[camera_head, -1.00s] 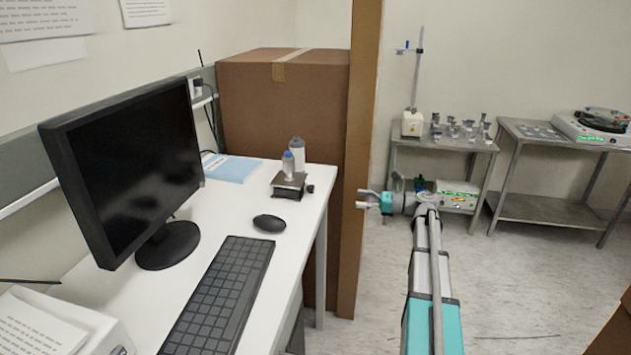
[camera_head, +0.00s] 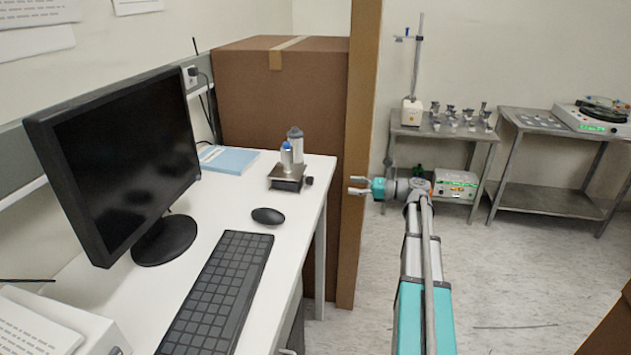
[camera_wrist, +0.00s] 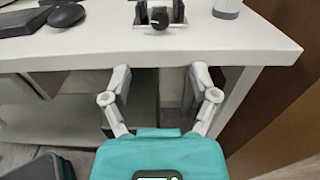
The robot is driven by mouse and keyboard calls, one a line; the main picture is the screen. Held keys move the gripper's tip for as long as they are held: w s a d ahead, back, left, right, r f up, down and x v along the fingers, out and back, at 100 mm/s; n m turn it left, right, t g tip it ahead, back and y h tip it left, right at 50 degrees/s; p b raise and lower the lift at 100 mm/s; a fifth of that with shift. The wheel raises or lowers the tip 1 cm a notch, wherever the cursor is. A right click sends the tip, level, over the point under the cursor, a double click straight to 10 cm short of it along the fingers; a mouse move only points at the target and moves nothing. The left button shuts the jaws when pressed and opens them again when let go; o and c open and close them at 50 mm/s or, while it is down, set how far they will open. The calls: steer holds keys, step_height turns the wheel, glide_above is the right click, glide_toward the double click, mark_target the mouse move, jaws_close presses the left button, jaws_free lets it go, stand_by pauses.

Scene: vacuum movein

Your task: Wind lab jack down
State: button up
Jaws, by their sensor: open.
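The lab jack (camera_head: 287,177) stands on the far end of the white desk, with a small blue-capped bottle (camera_head: 286,157) on its top plate. Its dark knob (camera_head: 309,181) sticks out on the right side, toward my gripper. My gripper (camera_head: 352,186) is open and empty, to the right of the desk edge and apart from the jack. In the wrist view the jack (camera_wrist: 146,13) is at the top, cut off by the frame, with its knob (camera_wrist: 159,19) facing me. My open fingers (camera_wrist: 160,78) are in front of the desk's edge, short of the knob.
A grey-capped bottle (camera_head: 296,138) stands behind the jack. A mouse (camera_head: 267,216), keyboard (camera_head: 218,290), monitor (camera_head: 118,160) and blue book (camera_head: 228,160) share the desk (camera_head: 245,198). A large brown box (camera_head: 278,100) and a tall brown panel (camera_head: 358,150) stand close beyond it.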

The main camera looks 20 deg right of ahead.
mark_target(313, 181)
steer(key=x, duration=1.2)
steer(key=shift+w+a, duration=0.1)
steer(key=shift+a, duration=0.25)
jaws_close()
